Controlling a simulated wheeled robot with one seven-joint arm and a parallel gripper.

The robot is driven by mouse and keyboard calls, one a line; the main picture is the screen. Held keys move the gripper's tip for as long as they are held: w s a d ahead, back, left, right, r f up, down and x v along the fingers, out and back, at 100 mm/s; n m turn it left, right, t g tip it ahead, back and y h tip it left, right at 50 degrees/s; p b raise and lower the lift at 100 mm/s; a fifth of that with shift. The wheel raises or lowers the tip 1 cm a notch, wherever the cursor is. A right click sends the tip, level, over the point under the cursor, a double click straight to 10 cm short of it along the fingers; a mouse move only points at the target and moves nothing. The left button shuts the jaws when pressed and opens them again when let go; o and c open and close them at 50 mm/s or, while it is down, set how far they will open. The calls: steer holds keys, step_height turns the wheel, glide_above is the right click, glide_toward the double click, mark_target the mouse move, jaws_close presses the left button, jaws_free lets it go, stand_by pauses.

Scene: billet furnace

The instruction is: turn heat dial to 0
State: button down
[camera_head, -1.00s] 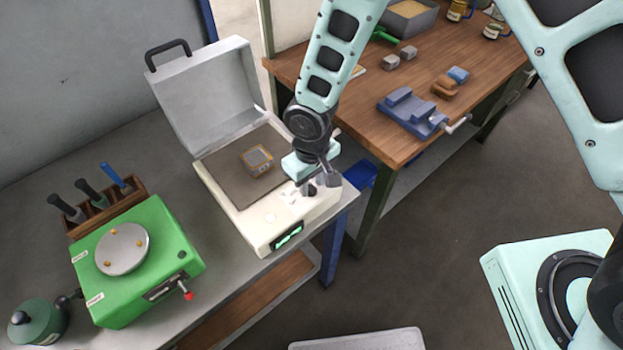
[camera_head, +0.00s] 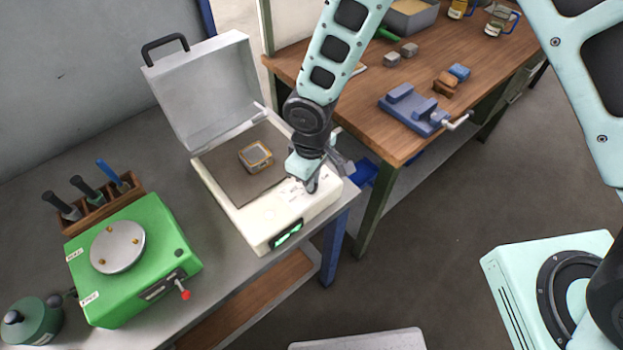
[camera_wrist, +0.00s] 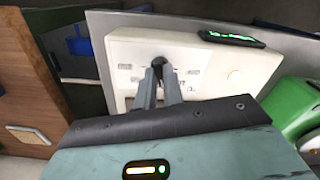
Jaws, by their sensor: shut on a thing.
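The white billet furnace (camera_head: 262,231) stands on the grey bench with its lid (camera_head: 205,88) raised. A small metal billet (camera_head: 256,156) with a tan edge lies on its dark inner plate. My gripper (camera_head: 308,188) is at the furnace's right front top. In the wrist view my gripper (camera_wrist: 160,72) is shut on the dark heat dial (camera_wrist: 158,66), which its fingers largely hide. Small labels surround the dial on the white panel (camera_wrist: 205,60), too small to read. The green-lit display (camera_head: 286,235) is on the furnace front; its digits are unreadable.
A green machine (camera_head: 140,275) with a round metal plate and a red-tipped lever stands left of the furnace. A tool rack (camera_head: 100,206) is behind it. A wooden workbench (camera_head: 385,80) with a blue vise (camera_head: 412,108) stands right. Open floor lies in front.

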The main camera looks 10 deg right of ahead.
steer(key=n+b, duration=0.1)
steer(key=n, duration=0.5)
steer(key=shift+n, duration=0.3)
steer(key=n, duration=0.5)
steer(key=shift+n, duration=0.3)
steer(key=c, duration=1.5)
jaws_free()
steer(key=shift+r, duration=0.1)
step_height(320, 180, up, 17)
steer(key=shift+r+b, duration=0.15)
steer(key=shift+b, duration=0.95)
